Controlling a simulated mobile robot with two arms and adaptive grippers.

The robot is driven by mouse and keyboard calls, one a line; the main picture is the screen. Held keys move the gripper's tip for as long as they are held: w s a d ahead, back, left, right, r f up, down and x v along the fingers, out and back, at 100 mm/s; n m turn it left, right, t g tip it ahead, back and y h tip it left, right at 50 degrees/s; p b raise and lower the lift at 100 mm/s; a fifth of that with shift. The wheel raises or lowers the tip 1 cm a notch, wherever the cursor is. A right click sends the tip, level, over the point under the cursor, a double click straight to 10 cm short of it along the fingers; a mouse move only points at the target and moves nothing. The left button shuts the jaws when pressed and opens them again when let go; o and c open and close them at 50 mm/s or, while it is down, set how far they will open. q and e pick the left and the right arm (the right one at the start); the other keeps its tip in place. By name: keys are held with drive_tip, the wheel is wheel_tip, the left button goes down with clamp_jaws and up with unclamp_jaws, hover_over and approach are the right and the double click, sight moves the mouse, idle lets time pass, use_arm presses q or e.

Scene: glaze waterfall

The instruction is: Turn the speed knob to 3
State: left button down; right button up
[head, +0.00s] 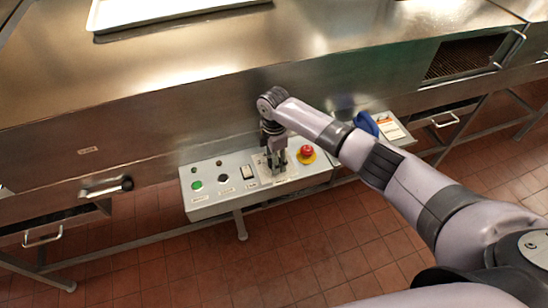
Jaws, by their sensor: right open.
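A grey control panel (215,208) is fixed to the front of the steel machine. My right gripper (277,168) points down over the middle-right part of the panel, with its jaws open. It stands over a light plate on the panel, where the fingers and wrist hide most of the surface. I cannot make out the speed knob or its scale; they may be behind the fingers. I cannot tell whether the fingertips touch anything. My left gripper is not in view.
Right of the gripper is a red mushroom button (307,151) on a yellow base. Left of it are a rocker switch (248,172), a black button (223,178) and a green button (197,186). A blue item (366,123) lies at the right. Tiled floor is open below.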

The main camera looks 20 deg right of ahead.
drive_tip(key=shift+r, duration=0.15)
wheel_tip(320, 180, up, 12)
idle(0.5)
drive_tip(key=shift+f, duration=0.2)
